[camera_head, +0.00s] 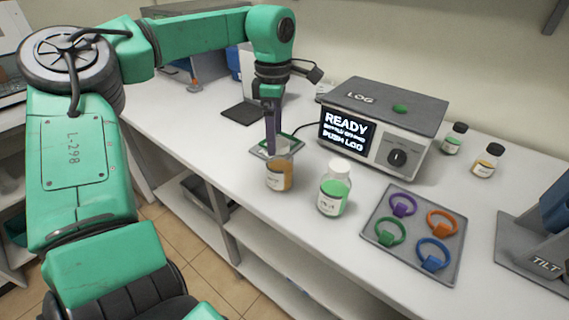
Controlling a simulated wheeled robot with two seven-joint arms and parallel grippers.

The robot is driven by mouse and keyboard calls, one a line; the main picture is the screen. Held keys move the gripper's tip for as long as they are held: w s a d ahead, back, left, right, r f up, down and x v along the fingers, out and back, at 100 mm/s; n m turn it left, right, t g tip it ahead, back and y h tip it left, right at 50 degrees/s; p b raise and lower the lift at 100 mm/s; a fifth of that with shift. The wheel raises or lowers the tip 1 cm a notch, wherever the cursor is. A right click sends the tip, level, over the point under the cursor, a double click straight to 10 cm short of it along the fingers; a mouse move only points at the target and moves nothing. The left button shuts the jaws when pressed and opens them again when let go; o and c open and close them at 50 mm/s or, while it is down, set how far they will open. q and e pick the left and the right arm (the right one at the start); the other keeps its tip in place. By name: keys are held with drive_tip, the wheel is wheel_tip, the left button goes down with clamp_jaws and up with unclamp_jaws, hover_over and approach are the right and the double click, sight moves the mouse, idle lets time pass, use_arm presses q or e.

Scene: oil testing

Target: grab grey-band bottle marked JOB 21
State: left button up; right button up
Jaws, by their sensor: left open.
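My left gripper (271,145) reaches down from the upper left, fingers pointing down, just behind and over a bottle with amber contents (278,178). It is open; I cannot tell whether a finger touches the bottle. Two black-capped bottles stand farther back at right, one green (453,139) and one amber (487,161). The labels are too small to read, so I cannot confirm JOB 21 or a grey band.
A LOG box (393,107) with a READY screen stands behind the bottles. A grey tray (375,222) with purple, orange, green and blue rings lies at right, before a TILT stand (544,265). A small pad (259,153) lies behind the amber bottle.

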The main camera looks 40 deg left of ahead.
sight(281, 166)
use_arm(q)
drive_tip(key=shift+s+f, duration=0.3)
drive_tip(key=shift+f, duration=0.25)
drive_tip(key=shift+s+f, duration=0.3)
drive_tip(key=shift+f, duration=0.2)
drive_tip(key=f, duration=0.2)
drive_tip(key=w+f+p, duration=0.1)
drive_tip(key=f, duration=0.2)
drive_tip(key=w+d+f+p, duration=0.1)
drive_tip(key=f, duration=0.1)
drive_tip(key=shift+f, duration=0.15)
drive_tip(key=shift+s+f, duration=0.1)
drive_tip(key=shift+f, duration=0.35)
